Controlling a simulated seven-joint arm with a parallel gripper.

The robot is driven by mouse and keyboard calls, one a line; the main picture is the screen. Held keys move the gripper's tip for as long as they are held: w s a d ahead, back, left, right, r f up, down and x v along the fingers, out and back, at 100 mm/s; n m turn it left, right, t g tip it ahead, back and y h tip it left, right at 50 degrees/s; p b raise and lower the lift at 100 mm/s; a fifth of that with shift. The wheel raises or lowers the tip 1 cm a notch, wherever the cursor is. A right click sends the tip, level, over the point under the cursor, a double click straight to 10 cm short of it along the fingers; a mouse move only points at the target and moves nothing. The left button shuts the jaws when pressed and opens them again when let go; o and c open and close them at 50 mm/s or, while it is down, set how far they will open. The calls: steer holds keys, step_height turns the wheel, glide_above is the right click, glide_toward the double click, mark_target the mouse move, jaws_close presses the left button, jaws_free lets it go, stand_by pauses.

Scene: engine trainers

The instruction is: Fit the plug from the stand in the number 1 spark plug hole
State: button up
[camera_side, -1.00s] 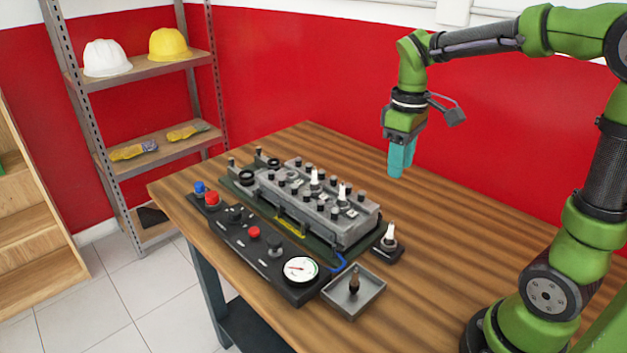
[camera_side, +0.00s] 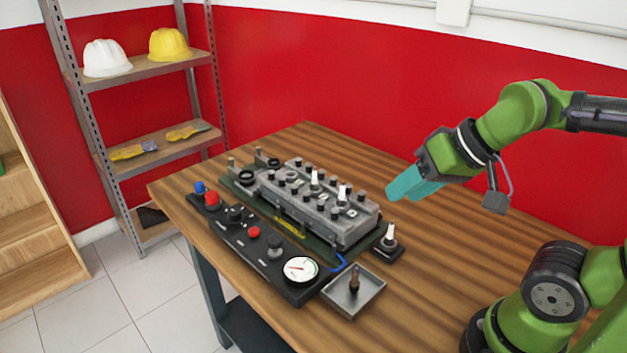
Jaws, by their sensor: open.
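A white spark plug (camera_side: 390,232) stands upright in a small dark stand (camera_side: 389,249) at the right end of the engine block. The grey engine block (camera_side: 345,233) sits on a green base and carries several black knobs. White plugs (camera_side: 342,193) stand upright in its top. The hole numbers are too small to read. My gripper (camera_side: 390,194) has teal fingers and is open and empty. It is tilted over to point left, above the table behind the stand and apart from the plug. The gap between the fingers is hard to see from here.
A grey tray (camera_side: 368,299) at the front holds a dark upright piece (camera_side: 354,279). A black control panel (camera_side: 268,251) with buttons and a gauge (camera_side: 300,269) runs along the block's front. A blue cable lies near the tray. The table (camera_side: 480,240) is clear on the right.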

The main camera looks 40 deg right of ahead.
steer(key=s+d+f+m+g+y, duration=0.1)
steer(key=s+d+f+m+y, duration=0.2)
steer(key=d+f+m, duration=0.55)
steer(key=s+d+f+m+g+y, duration=0.2)
steer(key=s+d+f+m+y, duration=0.1)
steer(key=d+f+m, duration=0.6)
steer(key=m+t+y, duration=0.1)
steer(key=m+t, duration=0.5)
glide_toward(390, 236)
steer(key=w+a, duration=0.2)
steer(key=w, duration=0.1)
steer(key=shift+a+f, duration=0.2)
steer(key=shift+a, duration=0.05)
steer(key=shift+d+x, duration=0.25)
steer(key=shift+x, duration=2.65)
steer(key=shift+w+f, duration=0.1)
jaws_close()
